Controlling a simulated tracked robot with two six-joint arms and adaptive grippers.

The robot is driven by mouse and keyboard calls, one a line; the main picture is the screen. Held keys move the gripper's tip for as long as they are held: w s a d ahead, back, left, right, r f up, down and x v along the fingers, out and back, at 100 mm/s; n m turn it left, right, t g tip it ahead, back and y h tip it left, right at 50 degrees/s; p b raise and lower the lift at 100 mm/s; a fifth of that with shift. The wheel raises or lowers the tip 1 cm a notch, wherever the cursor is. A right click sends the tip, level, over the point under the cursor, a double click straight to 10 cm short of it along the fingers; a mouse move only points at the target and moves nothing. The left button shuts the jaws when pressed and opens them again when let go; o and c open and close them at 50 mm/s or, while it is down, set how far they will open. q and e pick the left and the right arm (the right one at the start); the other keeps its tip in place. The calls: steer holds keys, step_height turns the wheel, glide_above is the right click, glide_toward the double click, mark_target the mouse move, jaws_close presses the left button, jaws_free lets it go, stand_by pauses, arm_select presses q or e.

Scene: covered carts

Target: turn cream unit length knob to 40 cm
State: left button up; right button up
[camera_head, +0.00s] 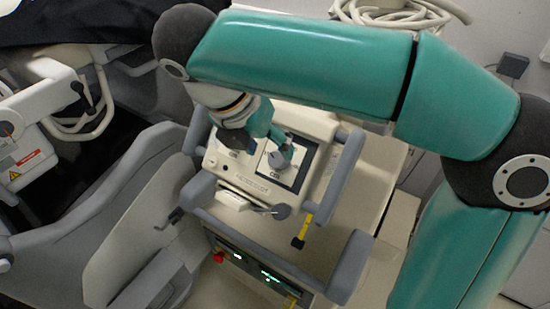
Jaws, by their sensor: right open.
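The cream unit (246,187) stands on the cart in the middle of the camera_head view, with grey handles on its sides. A grey knob (277,161) sits on the unit's dark-edged top panel. My right gripper (287,146) reaches down from above with its fingers at the knob. Its fingers are open; I cannot tell whether they touch the knob. The arm partly covers the top of the unit. The length scale around the knob is too small to read. My left gripper is not in view.
The cart (350,205) has a grey rail at its front right corner. A yellow tape (301,230) hangs at the unit's front. A grey chair (110,215) stands close on the left. Coiled cream hoses (395,14) lie at the back. A red button (219,257) is on the cart's front.

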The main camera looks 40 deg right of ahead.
mark_target(275, 158)
steer(key=shift+x, duration=2.1)
steer(key=shift+c, duration=0.2)
steer(key=shift+w, duration=0.1)
jaws_close()
